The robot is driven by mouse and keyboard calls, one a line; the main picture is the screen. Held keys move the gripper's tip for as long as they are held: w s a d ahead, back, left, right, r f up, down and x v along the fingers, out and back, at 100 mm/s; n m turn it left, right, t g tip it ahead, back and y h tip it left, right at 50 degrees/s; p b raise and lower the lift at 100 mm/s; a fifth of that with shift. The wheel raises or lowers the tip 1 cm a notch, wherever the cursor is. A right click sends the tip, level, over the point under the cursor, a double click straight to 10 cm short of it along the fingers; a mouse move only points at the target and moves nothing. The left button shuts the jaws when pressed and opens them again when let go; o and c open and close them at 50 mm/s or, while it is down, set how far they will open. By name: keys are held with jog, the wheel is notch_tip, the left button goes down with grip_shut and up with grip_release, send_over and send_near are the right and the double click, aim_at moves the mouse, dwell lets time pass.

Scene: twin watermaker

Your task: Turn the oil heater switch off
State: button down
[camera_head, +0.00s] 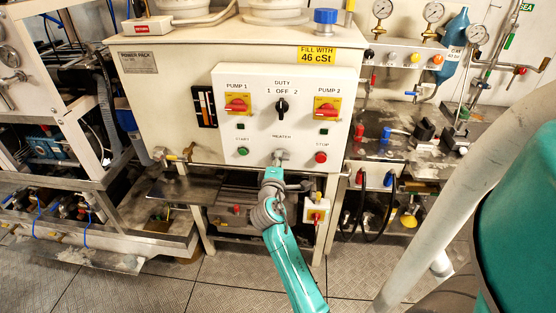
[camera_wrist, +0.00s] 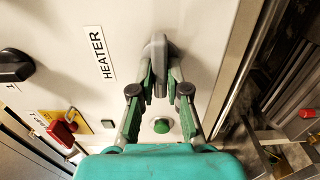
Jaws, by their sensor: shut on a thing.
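The oil heater switch is a grey lever knob (camera_wrist: 159,50) on the white panel, beside the HEATER label (camera_wrist: 99,53) in the wrist view. My gripper (camera_wrist: 160,84) has a finger on each side of the knob and is shut on it. In the head view my gripper (camera_head: 279,160) reaches up to the panel's lower middle, just under the HEATER label (camera_head: 281,136), and largely covers the switch. The fingers hide part of the knob, and I cannot tell which position it is set to.
The green START button (camera_head: 242,151) and red STOP button (camera_head: 321,157) flank the switch. Above are the black DUTY knob (camera_head: 281,106), the PUMP 1 switch (camera_head: 238,105) and the PUMP 2 switch (camera_head: 327,108). A yellow-and-red switch box (camera_head: 317,212) hangs below the panel.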

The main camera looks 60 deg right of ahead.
jog(key=c, duration=1.2)
grip_release()
jog(key=shift+o, duration=0.2)
jog(key=shift+a, duration=0.15)
jog(key=v, duration=1.1)
jog(key=shift+s+a, duration=0.15)
jog(key=shift+a, duration=0.2)
jog(key=shift+f, duration=0.15)
jog(key=s+a+f+t+y, duration=0.2)
jog(key=s+a+f+y, duration=0.15)
jog(key=a, duration=0.35)
jog(key=s+a+f+n+t+y, duration=0.1)
jog(key=s+a+f+t+y, duration=0.15)
jog(key=a+f, duration=0.35)
jog(key=s+a+f+t+y, duration=0.2)
jog(key=s+a+f+y, duration=0.15)
jog(key=a, duration=0.55)
jog(key=s+a+r+m+y, duration=0.2)
jog(key=s+a, duration=0.3)
jog(key=s, duration=0.3)
jog(key=s+a+r+m+t+y, duration=0.1)
jog(key=s+a+r+m+y, duration=0.2)
jog(key=s, duration=0.6)
jog(key=a+r+y, duration=0.2)
jog(key=a, duration=0.1)
jog(key=shift+s+r+m, duration=0.15)
jog(key=shift+m, duration=0.15)
